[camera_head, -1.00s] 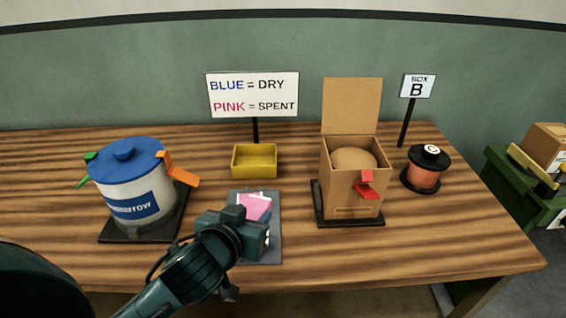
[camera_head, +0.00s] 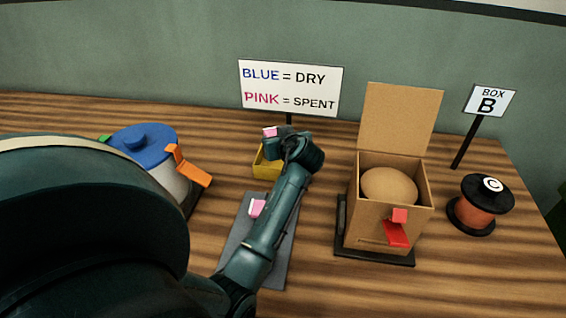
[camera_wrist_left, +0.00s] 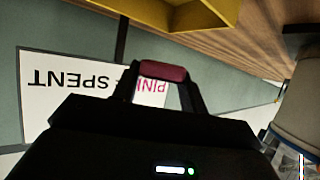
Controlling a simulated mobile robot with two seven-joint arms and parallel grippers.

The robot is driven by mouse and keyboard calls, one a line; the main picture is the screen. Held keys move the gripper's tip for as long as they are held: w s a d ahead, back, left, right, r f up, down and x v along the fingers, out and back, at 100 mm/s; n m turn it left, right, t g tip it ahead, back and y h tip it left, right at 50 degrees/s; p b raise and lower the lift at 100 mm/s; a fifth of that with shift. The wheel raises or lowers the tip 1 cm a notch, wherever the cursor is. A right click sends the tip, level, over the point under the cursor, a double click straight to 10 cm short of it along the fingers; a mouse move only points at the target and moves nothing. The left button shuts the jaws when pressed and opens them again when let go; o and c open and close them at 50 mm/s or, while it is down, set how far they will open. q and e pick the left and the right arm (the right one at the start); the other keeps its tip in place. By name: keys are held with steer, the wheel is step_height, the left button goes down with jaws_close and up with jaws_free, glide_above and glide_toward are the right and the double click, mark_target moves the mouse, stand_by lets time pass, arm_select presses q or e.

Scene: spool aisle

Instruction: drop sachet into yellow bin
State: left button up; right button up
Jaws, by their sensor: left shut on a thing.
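My left gripper (camera_head: 276,135) is shut on a pink sachet (camera_head: 269,131) and holds it up by the yellow bin (camera_head: 266,168), in front of the sign. The arm hides much of the bin. In the left wrist view the sachet (camera_wrist_left: 162,70) shows dark pink between the two fingers, and the yellow bin (camera_wrist_left: 195,14) is at the top edge. Whether the sachet is over the bin's opening I cannot tell. A second pink sachet (camera_head: 257,208) lies on the grey mat (camera_head: 237,236). My right gripper is not in view.
The sign (camera_head: 291,88) reads "BLUE = DRY, PINK = SPENT". A blue-lidded pot (camera_head: 150,145) stands left, partly behind my arm. An open cardboard box (camera_head: 382,225) with a round thing inside stands right of the mat, beside a red spool (camera_head: 480,212) and a "BOX B" sign (camera_head: 489,100).

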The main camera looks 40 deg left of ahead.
arm_select(q)
steer(key=shift+s+f+b, duration=0.1)
steer(key=shift+f+b, duration=0.25)
steer(key=shift+f, duration=0.3)
step_height(320, 180, down, 4)
steer(key=b, duration=0.3)
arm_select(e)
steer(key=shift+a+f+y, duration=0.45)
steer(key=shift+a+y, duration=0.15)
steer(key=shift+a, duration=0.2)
arm_select(q)
steer(key=o, duration=1)
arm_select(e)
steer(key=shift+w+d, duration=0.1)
arm_select(q)
steer(key=shift+o, duration=0.2)
steer(key=shift+d, duration=0.1)
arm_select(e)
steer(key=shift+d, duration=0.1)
